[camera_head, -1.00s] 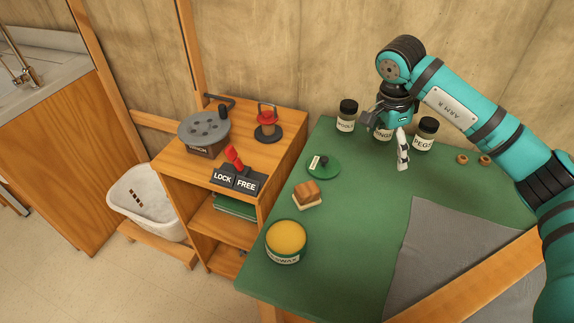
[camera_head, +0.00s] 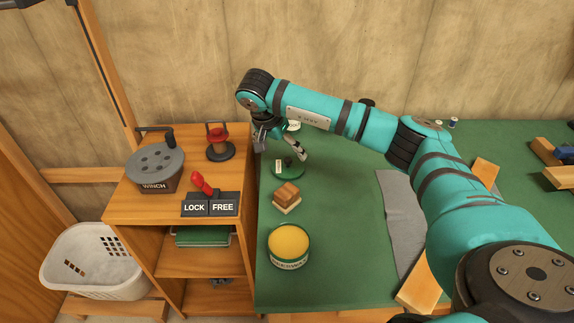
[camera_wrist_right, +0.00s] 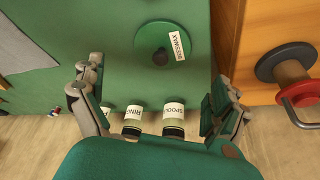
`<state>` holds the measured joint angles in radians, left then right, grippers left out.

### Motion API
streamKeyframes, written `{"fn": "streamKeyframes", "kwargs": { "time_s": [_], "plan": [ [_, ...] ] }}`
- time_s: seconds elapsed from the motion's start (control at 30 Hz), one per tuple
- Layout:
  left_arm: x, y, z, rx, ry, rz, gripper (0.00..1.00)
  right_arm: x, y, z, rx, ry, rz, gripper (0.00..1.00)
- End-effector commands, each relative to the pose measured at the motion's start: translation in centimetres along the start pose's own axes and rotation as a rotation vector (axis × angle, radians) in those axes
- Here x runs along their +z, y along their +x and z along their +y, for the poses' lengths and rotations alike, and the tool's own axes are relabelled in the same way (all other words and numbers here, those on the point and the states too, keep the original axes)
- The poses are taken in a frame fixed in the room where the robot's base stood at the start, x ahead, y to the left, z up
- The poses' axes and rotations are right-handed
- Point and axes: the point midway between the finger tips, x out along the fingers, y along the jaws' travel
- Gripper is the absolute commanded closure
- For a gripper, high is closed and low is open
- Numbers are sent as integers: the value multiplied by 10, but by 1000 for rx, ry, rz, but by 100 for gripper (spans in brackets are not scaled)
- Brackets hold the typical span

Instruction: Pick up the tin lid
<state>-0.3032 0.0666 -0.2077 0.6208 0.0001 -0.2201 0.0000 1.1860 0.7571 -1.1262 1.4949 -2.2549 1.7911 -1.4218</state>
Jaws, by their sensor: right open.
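The tin lid (camera_head: 290,171) is a round green disc with a dark knob and a pale label. It lies flat on the green bench top, near its left edge. In the right wrist view the lid (camera_wrist_right: 150,38) is near the top centre, its label reading BEESWAX. My right gripper (camera_head: 281,148) is open above the lid and partly covers it in the head view. In the wrist view the gripper (camera_wrist_right: 158,82) has its fingers spread wide, with nothing between them touching; the lid lies beyond the fingertips. The open beeswax tin (camera_head: 289,243) stands nearer on the bench. My left gripper is not in view.
A wood-backed block (camera_head: 286,197) lies between lid and tin. Labelled jars (camera_wrist_right: 173,120) stand close to the gripper at the wall side. The wooden cabinet (camera_head: 132,208) on the left carries a winch (camera_head: 154,168), a red-handled LOCK/FREE switch (camera_head: 210,203) and a red-topped fitting (camera_head: 218,141).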

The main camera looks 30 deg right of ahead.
Motion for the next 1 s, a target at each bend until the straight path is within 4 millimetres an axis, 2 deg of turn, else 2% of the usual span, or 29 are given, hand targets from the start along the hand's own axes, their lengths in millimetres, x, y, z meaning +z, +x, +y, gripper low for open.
{"fn": "streamKeyframes", "kwargs": {
  "time_s": [0.1,0.3,0.43,0.7,0.97,1.0],
  "plan": [
    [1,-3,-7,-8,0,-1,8,1,22,0,2,1,-2,0],
    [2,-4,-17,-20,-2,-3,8,0,38,0,0,0,-1,0],
    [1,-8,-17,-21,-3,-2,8,-1,49,0,2,1,-2,0],
    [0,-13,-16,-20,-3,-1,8,-2,86,-1,0,1,-2,0],
    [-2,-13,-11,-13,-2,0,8,-2,90,-2,-2,0,0,0],
    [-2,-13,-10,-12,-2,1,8,-2,90,-2,-2,1,0,3]
  ]
}}
